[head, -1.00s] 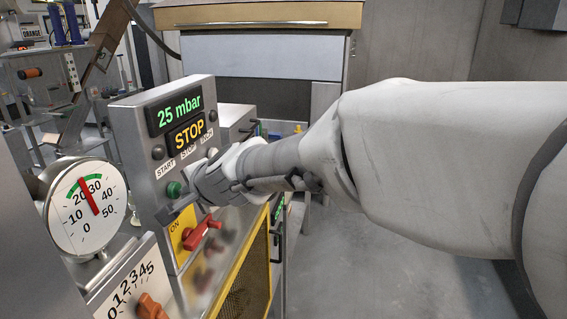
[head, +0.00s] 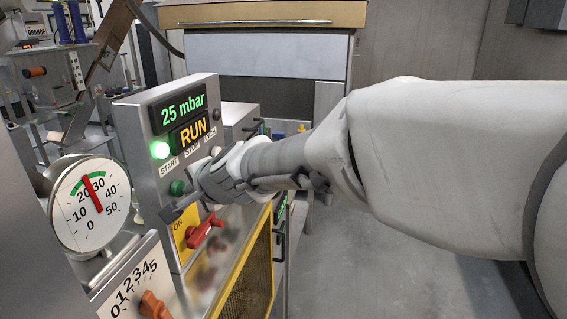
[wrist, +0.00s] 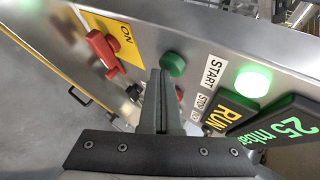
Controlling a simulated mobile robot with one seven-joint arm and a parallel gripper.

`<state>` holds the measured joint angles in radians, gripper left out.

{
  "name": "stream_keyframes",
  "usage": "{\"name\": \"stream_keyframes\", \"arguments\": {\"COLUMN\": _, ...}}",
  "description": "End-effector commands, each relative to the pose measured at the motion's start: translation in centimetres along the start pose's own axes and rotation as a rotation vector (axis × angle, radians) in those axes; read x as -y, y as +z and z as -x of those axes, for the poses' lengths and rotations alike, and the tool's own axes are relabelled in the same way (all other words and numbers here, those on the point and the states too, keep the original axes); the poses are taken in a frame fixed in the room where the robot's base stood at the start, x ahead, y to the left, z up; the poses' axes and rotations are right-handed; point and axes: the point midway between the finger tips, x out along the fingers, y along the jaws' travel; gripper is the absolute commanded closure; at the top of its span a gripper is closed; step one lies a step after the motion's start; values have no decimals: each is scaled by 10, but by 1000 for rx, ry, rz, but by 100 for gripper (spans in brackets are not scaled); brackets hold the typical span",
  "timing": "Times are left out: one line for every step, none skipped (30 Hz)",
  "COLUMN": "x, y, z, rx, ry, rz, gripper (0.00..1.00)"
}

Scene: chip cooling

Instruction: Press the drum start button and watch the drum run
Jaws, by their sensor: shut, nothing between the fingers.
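The green START button (head: 177,188) sits on the grey control panel (head: 146,165). It also shows in the wrist view (wrist: 173,64), just beyond my fingertips. My gripper (head: 172,214) is shut and empty in front of the panel, close to the button; whether it touches cannot be told. The status display (head: 191,133) reads RUN in yellow, and it shows in the wrist view (wrist: 230,110). A green lamp (head: 160,150) above START glows, bright in the wrist view (wrist: 252,81). The upper display (head: 181,107) reads 25 mbar. STOP and the other button are partly hidden.
A red lever switch (head: 204,232) on a yellow ON plate sits below the buttons. A round gauge (head: 91,205) has its needle in the green band. An orange knob (head: 152,305) is at lower left. A yellow-framed mesh guard (head: 247,285) stands below my gripper.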

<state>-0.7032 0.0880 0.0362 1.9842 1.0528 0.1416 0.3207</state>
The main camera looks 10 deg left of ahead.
Motion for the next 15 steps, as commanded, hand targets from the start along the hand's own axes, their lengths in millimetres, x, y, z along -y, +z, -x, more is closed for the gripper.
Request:
{"name": "stream_keyframes", "arguments": {"x": -2, "y": -1, "z": 2, "rx": -1, "ry": -2, "rz": 0, "gripper": 100}}
{"name": "stream_keyframes", "arguments": {"x": -3, "y": -2, "z": 3, "rx": -1, "ry": -2, "rz": 0, "gripper": 100}}
{"name": "stream_keyframes", "arguments": {"x": -5, "y": -4, "z": 5, "rx": -2, "ry": -1, "rz": 0, "gripper": 100}}
{"name": "stream_keyframes", "arguments": {"x": -6, "y": -4, "z": 6, "rx": -2, "ry": -1, "rz": 0, "gripper": 100}}
{"name": "stream_keyframes", "arguments": {"x": -6, "y": -5, "z": 7, "rx": -1, "ry": 0, "rz": 0, "gripper": 100}}
{"name": "stream_keyframes", "arguments": {"x": -7, "y": -5, "z": 8, "rx": -1, "ry": 0, "rz": 1, "gripper": 100}}
{"name": "stream_keyframes", "arguments": {"x": -7, "y": -6, "z": 8, "rx": -1, "ry": 0, "rz": 1, "gripper": 100}}
{"name": "stream_keyframes", "arguments": {"x": -7, "y": -6, "z": 8, "rx": 0, "ry": 1, "rz": 1, "gripper": 100}}
{"name": "stream_keyframes", "arguments": {"x": -7, "y": -6, "z": 8, "rx": 0, "ry": 1, "rz": 1, "gripper": 100}}
{"name": "stream_keyframes", "arguments": {"x": -6, "y": -6, "z": 8, "rx": 0, "ry": 1, "rz": 1, "gripper": 100}}
{"name": "stream_keyframes", "arguments": {"x": -6, "y": -6, "z": 8, "rx": 0, "ry": 1, "rz": 1, "gripper": 100}}
{"name": "stream_keyframes", "arguments": {"x": -6, "y": -6, "z": 8, "rx": -1, "ry": 1, "rz": 1, "gripper": 100}}
{"name": "stream_keyframes", "arguments": {"x": -6, "y": -6, "z": 8, "rx": -1, "ry": 1, "rz": 0, "gripper": 100}}
{"name": "stream_keyframes", "arguments": {"x": -6, "y": -6, "z": 8, "rx": -1, "ry": 0, "rz": 0, "gripper": 100}}
{"name": "stream_keyframes", "arguments": {"x": -7, "y": -6, "z": 8, "rx": -1, "ry": 0, "rz": 0, "gripper": 100}}
